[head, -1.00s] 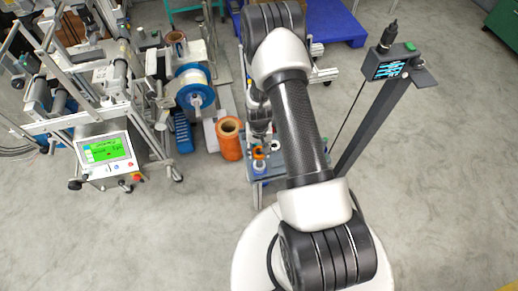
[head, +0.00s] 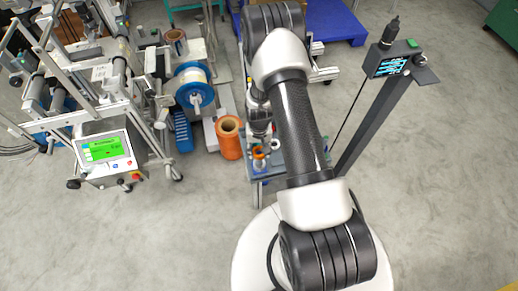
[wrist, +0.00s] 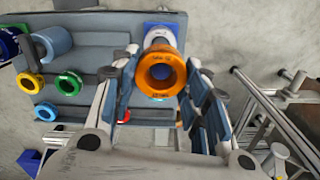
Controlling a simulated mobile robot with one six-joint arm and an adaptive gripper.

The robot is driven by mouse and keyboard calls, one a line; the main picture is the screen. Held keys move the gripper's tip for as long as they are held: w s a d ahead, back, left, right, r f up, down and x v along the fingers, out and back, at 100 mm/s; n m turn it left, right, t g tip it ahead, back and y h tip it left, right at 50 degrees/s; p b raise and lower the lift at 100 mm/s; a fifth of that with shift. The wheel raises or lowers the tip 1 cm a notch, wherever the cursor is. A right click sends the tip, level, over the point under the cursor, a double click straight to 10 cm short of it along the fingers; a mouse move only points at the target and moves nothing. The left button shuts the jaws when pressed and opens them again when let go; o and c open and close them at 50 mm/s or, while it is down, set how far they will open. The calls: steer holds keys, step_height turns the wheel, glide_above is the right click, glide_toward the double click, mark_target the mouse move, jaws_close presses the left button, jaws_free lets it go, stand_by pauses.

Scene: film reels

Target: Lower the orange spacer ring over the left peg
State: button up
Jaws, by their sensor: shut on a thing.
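My gripper (wrist: 163,78) is shut on the orange spacer ring (wrist: 160,69), with one finger on each side of it. The ring faces the wrist camera, and blue shows through its hole. A white and blue upright part, seemingly a peg (wrist: 160,35), shows just behind the ring on a blue base. I cannot tell whether the ring is around it or only above it. In the head view the orange ring (head: 259,153) is small, below my gripper (head: 262,140), over the bench.
The grey bench top (wrist: 100,42) carries a yellow ring (wrist: 31,82), a green ring (wrist: 69,83) and a blue cylinder (wrist: 53,41) at left. A large orange reel (head: 230,140) stands left of the bench. A metal frame (wrist: 265,110) is at right.

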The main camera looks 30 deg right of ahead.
steer(key=shift+f, duration=0.1)
steer(key=shift+f+b, duration=0.75)
steer(key=shift+f, duration=0.05)
steer(key=shift+f, duration=0.3)
steer(key=shift+f+b, duration=1.1)
steer(key=o, duration=1.2)
step_height(320, 180, up, 12)
steer(key=shift+r, duration=0.1)
